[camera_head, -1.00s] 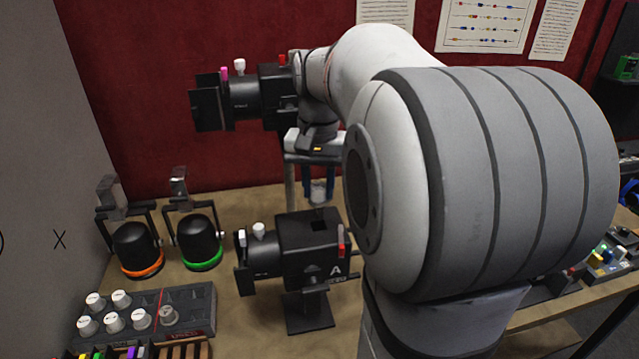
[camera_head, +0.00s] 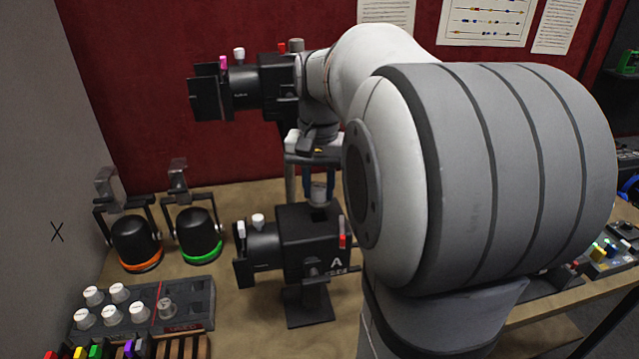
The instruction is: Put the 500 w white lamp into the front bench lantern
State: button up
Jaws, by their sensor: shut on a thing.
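The front bench lantern (camera_head: 300,245) is black, marked A, and stands on the bench on a square foot. It has a dark opening in its top, and white and red knobs. My gripper (camera_head: 319,184) points down above this lantern. Its dark blue fingers are shut on a small white and grey lamp (camera_head: 319,194). The lamp is upright, right over the opening, with its lower end at or just above it; I cannot tell whether it has entered. Its wattage print is too small to read.
A second black lantern (camera_head: 258,88) is higher behind, near my wrist. Two black lamps with an orange ring (camera_head: 137,243) and a green ring (camera_head: 199,235) stand left. A grey tray (camera_head: 190,305) holds several white lamps at front left. My arm hides the right side.

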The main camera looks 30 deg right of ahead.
aim_at(319, 202)
jog(key=shift+f+b, duration=1.25)
jog(key=shift+f, duration=0.6)
jog(key=shift+f, duration=0.15)
jog(key=o, duration=1)
jog(key=shift+o, duration=0.2)
notch_tip(319, 202, up, 8)
jog(key=shift+f+b, duration=0.1)
jog(key=shift+b, duration=0.2)
